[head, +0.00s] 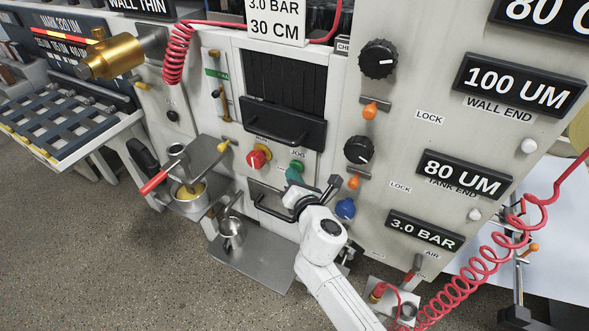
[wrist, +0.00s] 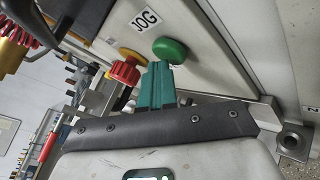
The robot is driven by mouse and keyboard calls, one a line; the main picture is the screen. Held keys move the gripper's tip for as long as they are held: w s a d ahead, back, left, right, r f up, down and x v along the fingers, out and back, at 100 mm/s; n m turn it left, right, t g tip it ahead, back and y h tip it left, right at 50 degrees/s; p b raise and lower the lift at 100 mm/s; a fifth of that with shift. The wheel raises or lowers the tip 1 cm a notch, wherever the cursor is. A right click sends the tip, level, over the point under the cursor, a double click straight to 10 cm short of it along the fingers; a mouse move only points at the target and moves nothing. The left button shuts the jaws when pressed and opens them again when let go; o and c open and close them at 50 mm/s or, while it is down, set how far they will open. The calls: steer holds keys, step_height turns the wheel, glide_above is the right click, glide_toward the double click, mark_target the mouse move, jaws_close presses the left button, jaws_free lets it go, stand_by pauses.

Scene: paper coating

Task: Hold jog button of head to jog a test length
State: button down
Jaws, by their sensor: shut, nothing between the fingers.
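The green jog button (head: 297,165) is on the front panel of the coating head, under a JOG label (head: 298,154). In the wrist view the round green button (wrist: 170,50) sits beside the JOG label (wrist: 145,19). My gripper (head: 292,175) is in front of the panel just below the button. Its teal fingers (wrist: 158,68) are shut together and empty, with the tips close to the button's edge. I cannot tell whether they touch it. The fingers hide part of the button in the head view.
A red knob on a yellow base (head: 258,156) is left of the jog button; it also shows in the wrist view (wrist: 124,72). A black handle (head: 277,124) is above, and a blue knob (head: 345,209) is to the lower right. A coiled red hose (head: 492,265) hangs at right.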

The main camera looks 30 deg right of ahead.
stand_by(0.5)
steer(key=shift+s+a, duration=0.55)
steer(key=shift+a, duration=0.15)
steer(key=s+a, duration=0.1)
steer(key=a, duration=0.1)
steer(key=s+a, duration=0.2)
stand_by(0.4)
stand_by(0.7)
